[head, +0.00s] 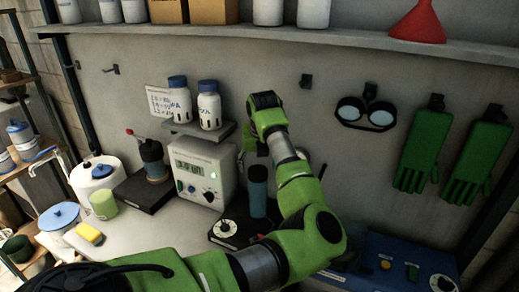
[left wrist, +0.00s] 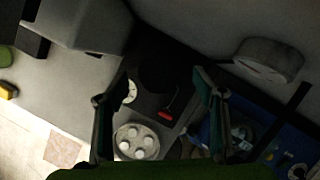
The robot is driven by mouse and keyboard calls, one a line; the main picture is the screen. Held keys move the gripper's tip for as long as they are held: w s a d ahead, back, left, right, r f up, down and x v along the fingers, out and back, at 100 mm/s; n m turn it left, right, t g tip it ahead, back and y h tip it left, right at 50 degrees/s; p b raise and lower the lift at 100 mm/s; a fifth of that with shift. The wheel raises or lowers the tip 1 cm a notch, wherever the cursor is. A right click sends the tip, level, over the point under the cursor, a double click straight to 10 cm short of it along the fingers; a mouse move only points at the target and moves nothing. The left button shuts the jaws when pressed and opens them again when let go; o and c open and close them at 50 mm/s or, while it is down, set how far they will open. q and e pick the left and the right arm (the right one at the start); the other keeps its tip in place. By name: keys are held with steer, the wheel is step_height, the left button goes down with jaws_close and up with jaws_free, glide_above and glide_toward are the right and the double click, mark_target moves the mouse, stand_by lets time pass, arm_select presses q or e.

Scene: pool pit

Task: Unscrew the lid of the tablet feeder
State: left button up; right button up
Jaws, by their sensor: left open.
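A dark blue-grey upright cylinder (head: 258,190), which I take to be the tablet feeder, stands on a black base with a white dial (head: 224,228) beside it. In the left wrist view the cylinder is a dark, poorly lit round shape (left wrist: 158,75) lying between the finger tips. My left gripper (head: 256,153) hangs just above the cylinder, near the wall; its two fingers (left wrist: 161,73) are spread apart with nothing held. The dark picture hides the lid's edge and any contact. My right gripper is not in view.
A grey control box (head: 203,172) stands close left of the cylinder. A small shelf with two white bottles (head: 209,105) is above it. A round tray with several white discs (left wrist: 136,141) and a small red-handled item (left wrist: 170,104) lie near the base. A blue panel (head: 400,262) is at right.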

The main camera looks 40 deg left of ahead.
arm_select(q)
steer(key=shift+a+f, duration=0.2)
steer(key=shift+f, duration=0.25)
steer(key=shift+w+a+f+p, duration=0.15)
steer(key=shift+f+p, duration=0.15)
steer(key=shift+f, duration=0.2)
steer(key=shift+w+f, duration=0.1)
steer(key=shift+f, duration=0.05)
steer(key=c, duration=1.2)
steer(key=shift+f+n+b, duration=0.15)
steer(key=shift+n+b, duration=0.45)
steer(key=shift+b, duration=0.15)
steer(key=n+g+y+b, duration=0.1)
steer(key=n+b, duration=0.1)
steer(key=n, duration=0.1)
steer(key=shift+w, duration=0.1)
steer(key=n+g+b, duration=0.1)
steer(key=n, duration=0.3)
steer(key=shift+g, duration=0.4)
steer(key=shift+w+n+g+b, duration=0.1)
steer(key=shift+n+g+b, duration=0.35)
steer(key=shift+n, duration=1.25)
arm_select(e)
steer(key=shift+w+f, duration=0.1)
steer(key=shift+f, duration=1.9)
